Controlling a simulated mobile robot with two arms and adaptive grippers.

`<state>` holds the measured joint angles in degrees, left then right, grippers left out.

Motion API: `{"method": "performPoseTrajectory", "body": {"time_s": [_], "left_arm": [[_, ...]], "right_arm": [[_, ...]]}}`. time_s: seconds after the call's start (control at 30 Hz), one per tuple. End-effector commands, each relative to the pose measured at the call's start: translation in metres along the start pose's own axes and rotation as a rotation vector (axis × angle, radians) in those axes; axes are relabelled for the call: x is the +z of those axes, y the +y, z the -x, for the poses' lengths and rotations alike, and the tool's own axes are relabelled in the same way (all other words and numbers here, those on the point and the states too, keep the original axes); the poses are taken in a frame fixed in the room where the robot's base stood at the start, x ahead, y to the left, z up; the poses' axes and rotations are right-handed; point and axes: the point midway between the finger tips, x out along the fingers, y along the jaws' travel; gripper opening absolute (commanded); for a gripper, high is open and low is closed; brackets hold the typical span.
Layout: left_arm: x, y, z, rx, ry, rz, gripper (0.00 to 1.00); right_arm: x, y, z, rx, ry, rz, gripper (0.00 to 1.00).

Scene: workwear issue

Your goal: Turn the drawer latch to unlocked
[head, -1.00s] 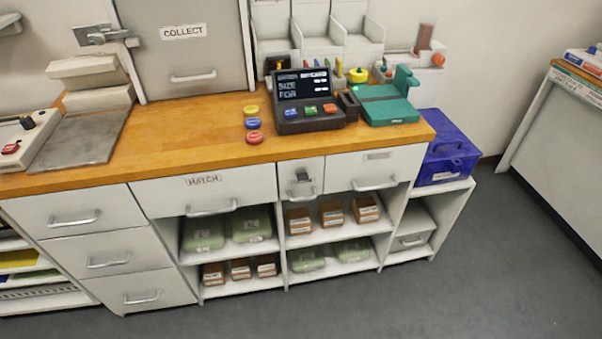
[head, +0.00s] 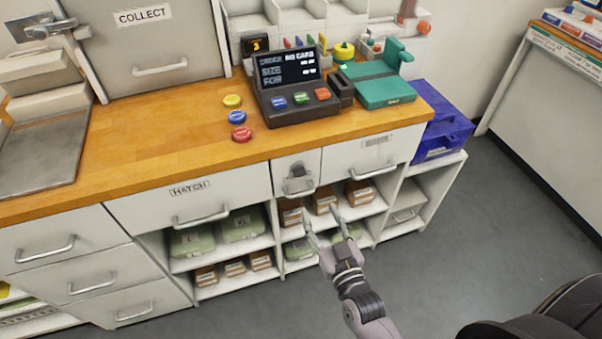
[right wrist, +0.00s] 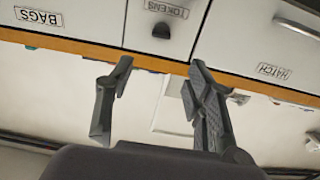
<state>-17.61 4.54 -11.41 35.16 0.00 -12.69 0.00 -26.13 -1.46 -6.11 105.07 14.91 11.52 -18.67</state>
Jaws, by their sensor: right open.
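The drawer latch (head: 297,171) is a small dark knob on the front of the narrow drawer (head: 284,172), above its handle. It also shows in the right wrist view (right wrist: 162,31), on the drawer labelled TOKENS (right wrist: 165,8). Whether it is turned to locked or unlocked I cannot tell. My right gripper (head: 323,219) is open and empty, below and to the right of the latch in the head view, in front of the shelves. It touches nothing that I can see; in the right wrist view its fingers (right wrist: 160,70) are apart from the latch. My left gripper is not in view.
The HATCH drawer (head: 150,208) and a wider drawer (head: 345,153) flank the narrow one. Above, the wooden counter (head: 170,135) holds a card terminal (head: 297,85), coloured buttons and a green device (head: 380,88). Shelves below hold boxes and green packs.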

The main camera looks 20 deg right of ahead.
Motion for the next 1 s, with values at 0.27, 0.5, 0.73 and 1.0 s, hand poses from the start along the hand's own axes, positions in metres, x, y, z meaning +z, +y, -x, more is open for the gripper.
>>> {"method": "performPoseTrajectory", "body": {"time_s": [0.27,0.5,0.73,1.0], "left_arm": [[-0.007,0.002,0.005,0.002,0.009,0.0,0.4],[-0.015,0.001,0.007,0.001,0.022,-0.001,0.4],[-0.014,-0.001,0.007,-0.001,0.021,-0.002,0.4],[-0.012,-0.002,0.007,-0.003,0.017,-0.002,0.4]], "right_arm": [[-0.001,0.0,-0.064,-0.001,0.001,-0.001,0.48],[-0.001,-0.001,-0.111,-0.001,0.0,-0.001,0.48],[0.0,0.0,-0.134,-0.001,-0.001,-0.001,0.48],[0.001,0.0,-0.137,-0.001,-0.003,-0.001,0.48]]}}
